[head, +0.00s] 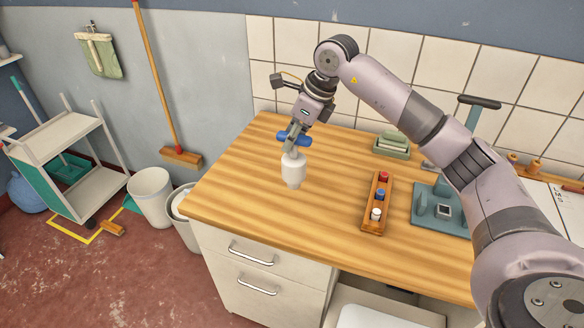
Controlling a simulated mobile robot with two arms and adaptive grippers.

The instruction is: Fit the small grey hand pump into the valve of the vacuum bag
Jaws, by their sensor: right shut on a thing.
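My right gripper (292,143) is shut on a small pale object that looks off-white rather than grey, and I take it to be the hand pump (293,170). It hangs upright, narrower at its lower end, over the left part of the wooden worktop. Blue parts show at the grip, and I cannot tell whether they belong to the fingers or to the pump. I cannot make out the vacuum bag or its valve. My left gripper is out of view.
The worktop (240,185) is clear around the gripper. A wooden tray (366,218) with small coloured items lies to the right. Beyond it is a grey-green device (426,212), partly behind my right arm. A green container (392,150) stands by the tiles. Bins (151,192) stand left of the drawers.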

